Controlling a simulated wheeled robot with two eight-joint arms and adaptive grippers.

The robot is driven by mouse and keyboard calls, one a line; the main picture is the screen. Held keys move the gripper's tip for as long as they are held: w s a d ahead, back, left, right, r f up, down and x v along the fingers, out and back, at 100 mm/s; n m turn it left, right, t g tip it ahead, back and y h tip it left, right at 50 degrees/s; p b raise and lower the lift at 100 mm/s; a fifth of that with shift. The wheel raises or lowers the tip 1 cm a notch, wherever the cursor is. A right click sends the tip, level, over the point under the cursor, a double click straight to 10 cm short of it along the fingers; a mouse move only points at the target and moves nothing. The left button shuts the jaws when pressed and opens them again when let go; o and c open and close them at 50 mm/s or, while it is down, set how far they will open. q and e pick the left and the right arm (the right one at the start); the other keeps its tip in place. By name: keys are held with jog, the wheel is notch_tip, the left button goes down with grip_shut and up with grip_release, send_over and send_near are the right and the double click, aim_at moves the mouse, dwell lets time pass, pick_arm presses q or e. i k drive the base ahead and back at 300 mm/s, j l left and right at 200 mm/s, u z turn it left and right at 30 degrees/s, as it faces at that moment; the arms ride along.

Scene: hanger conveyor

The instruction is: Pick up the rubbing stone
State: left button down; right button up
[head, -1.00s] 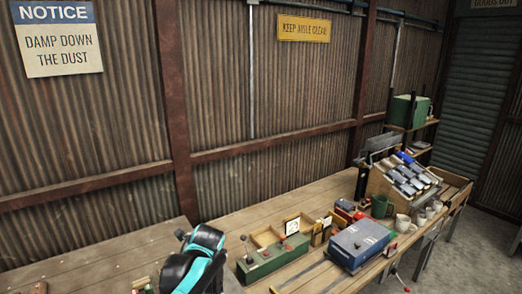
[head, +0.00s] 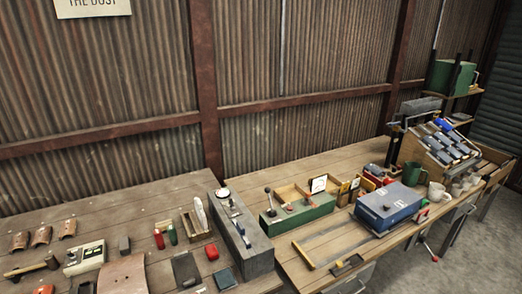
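No label marks the rubbing stone, and I cannot tell for sure which thing it is. A flat dark grey slab (head: 186,268) lies further right on the same bench and could also be a stone. Neither of my grippers shows in the head view now.
A blue box (head: 388,207) and a green control box (head: 297,213) stand on the right bench.

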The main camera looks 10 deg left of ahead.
aim_at(125, 245)
jog(key=u, duration=1.6)
